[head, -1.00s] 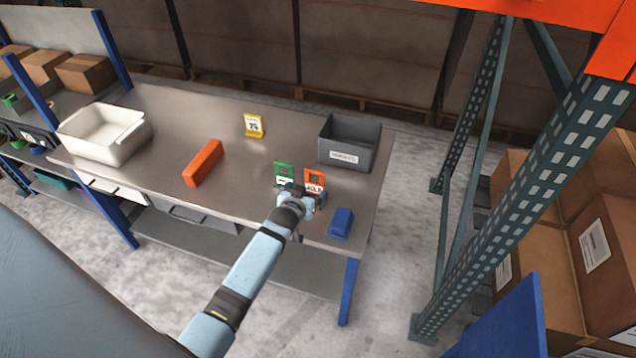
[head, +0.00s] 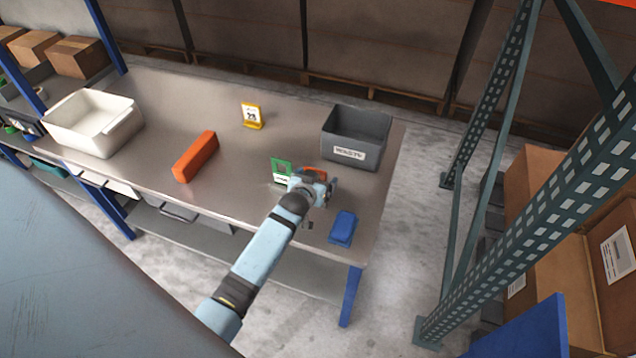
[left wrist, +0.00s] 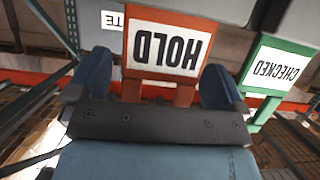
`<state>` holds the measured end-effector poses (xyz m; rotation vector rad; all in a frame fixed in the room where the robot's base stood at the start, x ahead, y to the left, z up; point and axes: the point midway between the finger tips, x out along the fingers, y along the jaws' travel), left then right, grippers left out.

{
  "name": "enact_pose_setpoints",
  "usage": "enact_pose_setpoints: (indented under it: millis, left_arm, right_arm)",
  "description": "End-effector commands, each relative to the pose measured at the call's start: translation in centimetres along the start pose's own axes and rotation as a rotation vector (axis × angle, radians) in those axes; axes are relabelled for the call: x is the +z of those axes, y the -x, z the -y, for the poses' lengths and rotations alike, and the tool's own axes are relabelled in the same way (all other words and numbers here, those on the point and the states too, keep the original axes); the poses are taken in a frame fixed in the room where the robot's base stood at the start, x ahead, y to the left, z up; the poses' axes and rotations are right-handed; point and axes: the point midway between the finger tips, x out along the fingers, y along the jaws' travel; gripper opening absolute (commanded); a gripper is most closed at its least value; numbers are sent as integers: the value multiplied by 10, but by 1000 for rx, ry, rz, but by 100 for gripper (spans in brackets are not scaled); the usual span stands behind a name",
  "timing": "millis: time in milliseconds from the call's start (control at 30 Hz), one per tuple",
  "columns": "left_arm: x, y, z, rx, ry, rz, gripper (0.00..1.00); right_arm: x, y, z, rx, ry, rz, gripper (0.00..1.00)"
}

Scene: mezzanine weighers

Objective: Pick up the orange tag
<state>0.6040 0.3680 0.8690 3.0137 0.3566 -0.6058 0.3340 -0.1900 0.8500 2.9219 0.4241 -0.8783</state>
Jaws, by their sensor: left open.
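The orange tag (head: 314,172) stands near the front right of the metal table and is mostly hidden behind my left gripper (head: 320,184) in the head view. In the left wrist view the orange tag (left wrist: 167,22) appears upside down with a white "HOLD" label. There my left gripper (left wrist: 157,80) is open, with one dark blue finger on each side of the tag. I cannot tell whether either finger touches it. My right gripper is not in view.
A green "CHECKED" tag (head: 280,168) stands close beside the orange one. A grey bin (head: 357,152) is behind, a blue block (head: 343,228) in front to the right. An orange bar (head: 195,157), a yellow tag (head: 252,117) and a white tub (head: 92,140) stand farther left.

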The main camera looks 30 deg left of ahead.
Motion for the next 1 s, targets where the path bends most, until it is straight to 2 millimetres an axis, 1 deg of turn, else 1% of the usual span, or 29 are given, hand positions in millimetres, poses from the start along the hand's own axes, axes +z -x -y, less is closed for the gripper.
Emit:
enact_pose_setpoints:
  millis: [133, 167, 200, 267, 300, 367, 633, 733, 867, 1000]
  left_arm:
    - [0, 0, 0, 0, 0, 1, 98]
    - [0, 0, 0, 0, 0, 1, 91]
    - [0, 0, 0, 0, 0, 1, 82]
    - [0, 0, 0, 0, 0, 1, 68]
    - [0, 0, 0, 0, 0, 1, 59]
    - [0, 0, 0, 0, 0, 1, 45]
    - [0, 0, 0, 0, 0, 2, 45]
    - [-3, 2, 0, 0, 0, 1, 45]
    - [-13, 5, 0, 0, 0, 0, 45]
    - [-34, 14, 0, 1, 0, -2, 45]
  right_arm:
    - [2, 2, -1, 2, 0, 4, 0]
    - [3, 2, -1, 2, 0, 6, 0]
    - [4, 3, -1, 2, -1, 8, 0]
    - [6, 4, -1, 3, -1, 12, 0]
    - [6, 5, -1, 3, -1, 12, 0]
    - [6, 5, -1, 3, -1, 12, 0]
    - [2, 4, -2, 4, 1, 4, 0]
    - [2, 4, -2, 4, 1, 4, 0]
    - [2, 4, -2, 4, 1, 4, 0]
    - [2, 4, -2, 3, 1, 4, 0]
